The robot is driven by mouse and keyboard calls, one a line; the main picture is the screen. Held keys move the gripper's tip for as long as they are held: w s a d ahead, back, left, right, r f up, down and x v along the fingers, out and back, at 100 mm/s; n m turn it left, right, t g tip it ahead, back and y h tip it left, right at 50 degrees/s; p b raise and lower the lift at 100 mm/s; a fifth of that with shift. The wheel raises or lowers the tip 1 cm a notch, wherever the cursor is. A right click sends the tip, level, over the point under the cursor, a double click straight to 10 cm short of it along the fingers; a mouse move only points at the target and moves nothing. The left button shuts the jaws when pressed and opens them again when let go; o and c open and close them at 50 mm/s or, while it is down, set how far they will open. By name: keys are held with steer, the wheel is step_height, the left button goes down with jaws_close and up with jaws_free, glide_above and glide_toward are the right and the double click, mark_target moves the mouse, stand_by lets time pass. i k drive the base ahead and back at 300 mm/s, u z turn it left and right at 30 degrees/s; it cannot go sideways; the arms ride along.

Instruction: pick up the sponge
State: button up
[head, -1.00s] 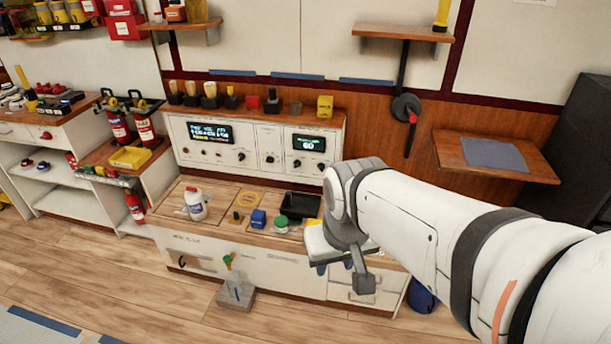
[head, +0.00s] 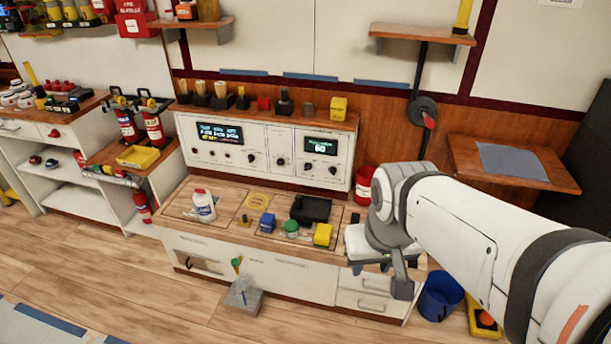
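A small yellow block (head: 322,234), which looks like the sponge, lies on the wooden counter (head: 233,232) near its front right. A blue block (head: 267,223) and a green-lidded round jar (head: 291,228) stand to its left. I cannot be sure from this view which block is the sponge. My gripper (head: 380,268) points down at the counter's right end, to the right of the yellow block and apart from it. Its fingers are mostly hidden by its own body, so its opening does not show.
A black tray (head: 311,209) sits behind the yellow block. The control panel (head: 265,152) rises behind the counter. A red container (head: 363,186) is behind my wrist. A blue bucket (head: 439,297) stands on the floor at right.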

mark_target(322, 238)
steer(key=i, duration=0.9)
steer(key=z, duration=0.05)
